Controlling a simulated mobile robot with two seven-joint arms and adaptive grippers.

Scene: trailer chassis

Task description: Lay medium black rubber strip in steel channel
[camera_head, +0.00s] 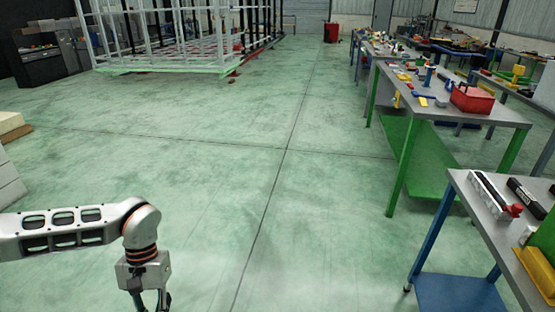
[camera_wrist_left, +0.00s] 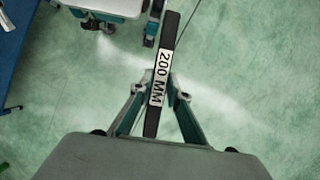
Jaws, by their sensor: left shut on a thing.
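My left gripper (camera_head: 150,304) hangs at the bottom left of the head view, over open floor and far from the tables. The left wrist view shows its two fingers (camera_wrist_left: 158,92) shut on a black strip (camera_wrist_left: 168,33) with a white label reading "200 MM". The strip is held near its middle and sticks out past the fingers at both ends. In the head view the strip cannot be made out. A long light-grey bar-like piece (camera_head: 490,192), perhaps the steel channel, lies on the near right table. My right gripper is not in view.
The near right table (camera_head: 472,208) also holds a black strip-like piece (camera_head: 527,196), a red item (camera_head: 513,210) and a yellow part. Behind it stands a green-legged table with a red box (camera_head: 472,98) and tools. A white frame (camera_head: 180,35) stands far back. The middle floor is clear.

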